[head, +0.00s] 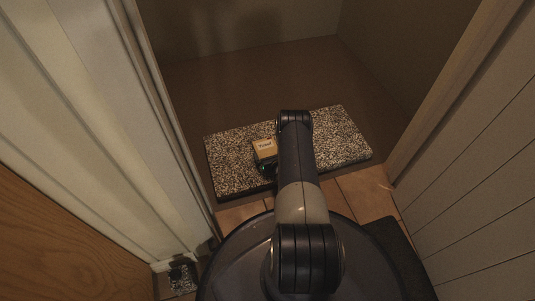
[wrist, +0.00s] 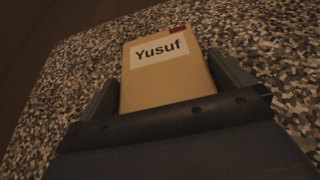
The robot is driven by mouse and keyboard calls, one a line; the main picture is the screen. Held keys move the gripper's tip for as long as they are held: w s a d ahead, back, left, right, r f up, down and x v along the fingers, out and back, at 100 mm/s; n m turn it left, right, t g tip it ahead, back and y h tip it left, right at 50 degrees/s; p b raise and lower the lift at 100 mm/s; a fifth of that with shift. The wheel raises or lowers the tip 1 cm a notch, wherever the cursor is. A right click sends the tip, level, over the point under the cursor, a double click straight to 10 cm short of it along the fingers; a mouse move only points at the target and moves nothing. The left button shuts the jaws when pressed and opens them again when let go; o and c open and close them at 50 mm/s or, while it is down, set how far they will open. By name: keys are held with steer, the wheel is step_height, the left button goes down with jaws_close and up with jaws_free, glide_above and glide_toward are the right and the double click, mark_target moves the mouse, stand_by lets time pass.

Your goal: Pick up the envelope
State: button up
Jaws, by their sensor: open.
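A tan envelope (wrist: 165,85) with a white label reading "Yusuf" and a small dark red mark at its upper right corner lies on a speckled mat (wrist: 270,35). In the head view the envelope (head: 265,147) shows near the middle of the mat (head: 228,163). My gripper (wrist: 165,72) is open, with one finger on each side of the envelope. The envelope's lower end is hidden behind the gripper body. I cannot tell whether either finger touches it. In the head view my arm hides most of the gripper.
The mat lies just inside a doorway with a bare brown floor (head: 240,90) behind it. A white door frame (head: 130,110) stands at the left and a panelled wall (head: 480,190) at the right. Orange tiles (head: 365,195) lie in front of the mat.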

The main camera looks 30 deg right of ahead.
steer(key=c, duration=0.6)
